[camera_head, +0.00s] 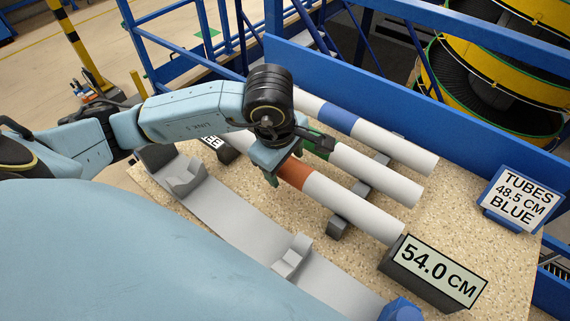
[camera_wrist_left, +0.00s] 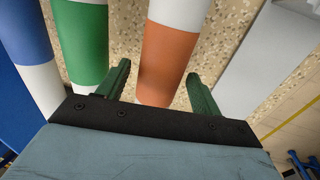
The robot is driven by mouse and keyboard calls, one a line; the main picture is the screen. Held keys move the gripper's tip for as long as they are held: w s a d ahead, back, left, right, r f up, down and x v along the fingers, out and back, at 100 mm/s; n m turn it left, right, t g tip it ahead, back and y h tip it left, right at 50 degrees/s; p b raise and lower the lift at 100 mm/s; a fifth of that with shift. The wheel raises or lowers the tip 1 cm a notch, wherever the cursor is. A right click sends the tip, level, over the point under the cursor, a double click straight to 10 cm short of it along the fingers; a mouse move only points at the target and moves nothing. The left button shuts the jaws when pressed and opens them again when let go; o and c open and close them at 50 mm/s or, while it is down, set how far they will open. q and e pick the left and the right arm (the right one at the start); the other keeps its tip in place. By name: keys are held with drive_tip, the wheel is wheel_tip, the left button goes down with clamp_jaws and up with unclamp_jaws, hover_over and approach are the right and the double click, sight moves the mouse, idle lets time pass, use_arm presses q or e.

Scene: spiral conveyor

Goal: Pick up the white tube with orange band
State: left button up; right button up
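The white tube with orange band (camera_head: 345,209) lies on small dark supports on the speckled table, nearest to me of three tubes. Its orange band also shows in the left wrist view (camera_wrist_left: 166,62). My left gripper (camera_head: 284,172) is over the orange band. In the left wrist view my left gripper (camera_wrist_left: 160,88) is open, with one green finger on each side of the band and gaps between fingers and tube. Part of the tube is hidden under my wrist in the head view. My right gripper is not in view.
A green-banded tube (camera_head: 370,172) and a blue-banded tube (camera_head: 385,143) lie parallel behind. A grey cradle rail (camera_head: 235,217) lies in front. A 54.0 CM sign block (camera_head: 432,274) stands by the tube's right end. A blue wall (camera_head: 420,130) borders the table's back.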

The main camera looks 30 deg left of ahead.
use_arm(q)
drive_tip(key=c, duration=0.9)
drive_tip(key=shift+c, duration=0.2)
drive_tip(key=shift+r, duration=0.15)
